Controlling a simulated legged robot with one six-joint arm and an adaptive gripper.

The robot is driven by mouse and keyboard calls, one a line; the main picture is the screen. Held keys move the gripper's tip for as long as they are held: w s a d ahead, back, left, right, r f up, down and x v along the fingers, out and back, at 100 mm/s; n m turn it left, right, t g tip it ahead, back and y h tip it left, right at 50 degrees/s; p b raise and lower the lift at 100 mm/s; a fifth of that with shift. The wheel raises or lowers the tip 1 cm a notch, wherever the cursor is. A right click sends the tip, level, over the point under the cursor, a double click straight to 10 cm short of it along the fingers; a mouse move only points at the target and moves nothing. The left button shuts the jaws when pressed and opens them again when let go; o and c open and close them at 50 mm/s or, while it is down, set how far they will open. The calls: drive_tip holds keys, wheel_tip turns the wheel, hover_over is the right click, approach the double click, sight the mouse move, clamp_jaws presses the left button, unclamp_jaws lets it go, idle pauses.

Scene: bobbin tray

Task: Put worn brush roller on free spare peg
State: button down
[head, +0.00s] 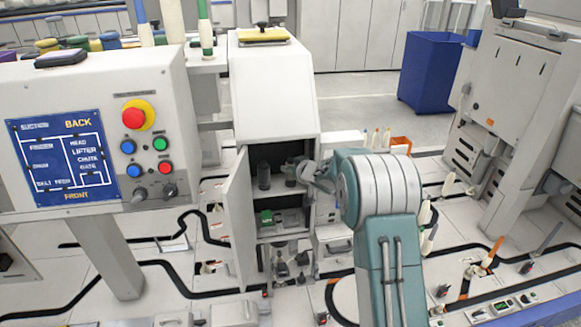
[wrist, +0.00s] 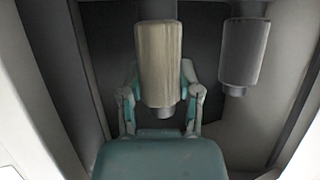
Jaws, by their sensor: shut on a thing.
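In the wrist view a cream, streaked roller (wrist: 158,62) stands between the two fingers of my gripper (wrist: 160,88). The fingers are shut on it, one on each side, and its narrow grey end shows below. I cannot tell what its far end touches. A dark grey roller (wrist: 243,52) is to its right, apart from it. In the head view my gripper (head: 305,174) reaches into the open white cabinet (head: 276,85). A dark upright cylinder (head: 264,176) stands inside, to its left. The held roller is hard to make out there, and no free peg shows clearly.
The cabinet door (head: 239,232) stands open on the left, and cabinet walls are close on both sides in the wrist view. A green item (head: 266,216) sits on a lower shelf. A control panel (head: 95,130) stands left; black hoses cross the floor.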

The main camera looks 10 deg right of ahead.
drive_tip(key=shift+c, duration=1.1)
unclamp_jaws()
drive_tip(key=shift+r, duration=0.1)
